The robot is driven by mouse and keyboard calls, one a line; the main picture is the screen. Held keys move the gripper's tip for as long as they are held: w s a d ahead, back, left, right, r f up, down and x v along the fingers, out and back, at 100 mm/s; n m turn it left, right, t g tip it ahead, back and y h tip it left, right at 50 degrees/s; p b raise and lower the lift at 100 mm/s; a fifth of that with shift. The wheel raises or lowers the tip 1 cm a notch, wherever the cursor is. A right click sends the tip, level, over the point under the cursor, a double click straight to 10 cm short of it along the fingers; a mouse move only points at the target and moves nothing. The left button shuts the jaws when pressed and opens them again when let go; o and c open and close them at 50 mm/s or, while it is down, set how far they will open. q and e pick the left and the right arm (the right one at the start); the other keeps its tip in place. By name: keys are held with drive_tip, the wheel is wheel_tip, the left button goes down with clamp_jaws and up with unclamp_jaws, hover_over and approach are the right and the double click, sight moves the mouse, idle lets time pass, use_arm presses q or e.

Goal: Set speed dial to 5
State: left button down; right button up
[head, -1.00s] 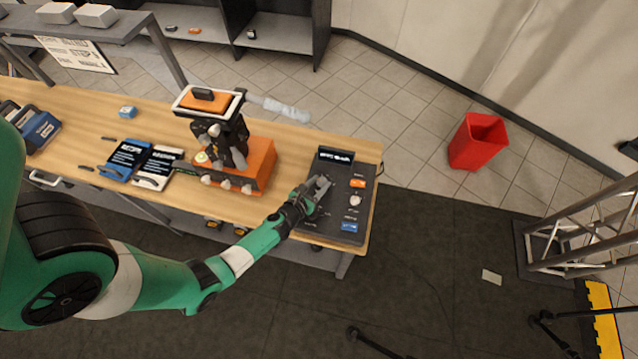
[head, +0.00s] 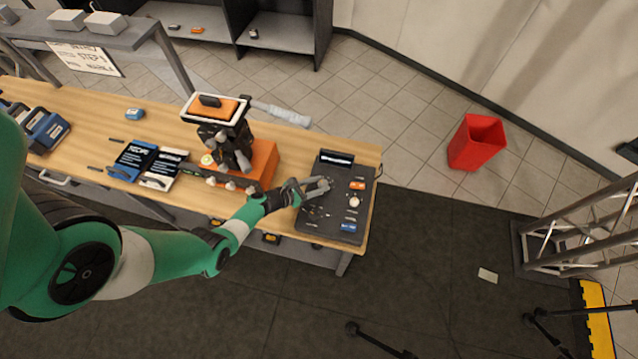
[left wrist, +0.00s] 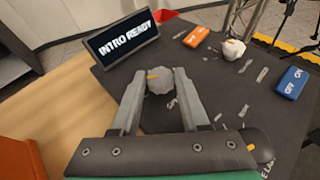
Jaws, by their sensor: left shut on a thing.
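A dark control panel (head: 322,222) lies at the right end of the wooden workbench. My left gripper (head: 318,185) is over the panel's upper left part. In the left wrist view my left gripper (left wrist: 160,76) has its two fingers on either side of a round grey dial knob (left wrist: 161,83) and is shut on it. An orange mark on this knob points left in that view. Its label and scale are hidden or too small to read, so I cannot tell the setting. A second, pale knob (left wrist: 233,49) sits farther right on the panel. My right gripper is not in view.
A display (left wrist: 124,43) reading "INTRO READY" stands at the panel's back. An orange button (left wrist: 196,37) and a blue ON/OFF switch (left wrist: 291,83) are on the panel. An orange machine (head: 262,160) stands to the left. A red bin (head: 476,142) is on the floor.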

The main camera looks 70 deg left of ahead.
use_arm(q)
drive_tip(key=shift+a+m+h+b, duration=0.15)
drive_tip(key=shift+m+h+b, duration=0.3)
drive_tip(key=shift+m+h, duration=0.35)
drive_tip(key=shift+a+m+h+b, duration=0.15)
drive_tip(key=shift+m+h+b, duration=0.35)
drive_tip(key=shift+h, duration=0.4)
drive_tip(key=shift+c, duration=2)
unclamp_jaws()
